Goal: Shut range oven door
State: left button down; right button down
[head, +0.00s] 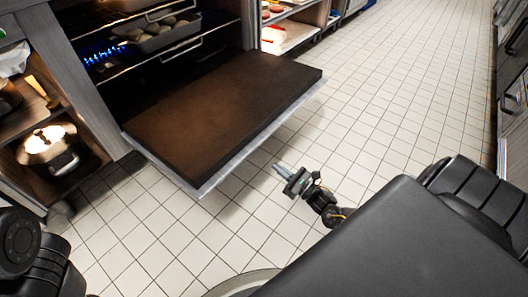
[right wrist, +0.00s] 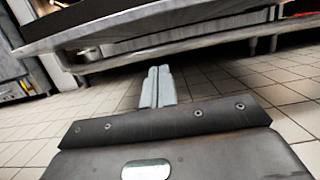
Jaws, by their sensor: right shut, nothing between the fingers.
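The range oven door (head: 225,105) hangs open, lowered about flat, its dark inner face up and a pale metal edge along its outer rim. The oven cavity (head: 110,75) behind it is open and dark. My right gripper (head: 279,168) is shut and empty, just off the door's outer edge, apart from it in the head view. In the right wrist view the closed fingers (right wrist: 158,80) point toward the underside and edge of the door (right wrist: 150,25). My left gripper does not show; only part of my left arm is at the lower left of the head view.
Inside the oven, a tray of food (head: 155,35) sits on a wire rack, with blue flames beside it. A shelf with a shiny pot (head: 48,145) stands left of the oven. The tiled floor (head: 400,85) to the right is clear.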

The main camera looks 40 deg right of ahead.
jog(key=w+a+r+b, duration=0.2)
jog(key=w+r+b, duration=0.1)
jog(key=w+r, duration=0.2)
jog(key=shift+w+r, duration=0.2)
jog(key=shift+w, duration=0.7)
jog(key=shift+r, duration=0.1)
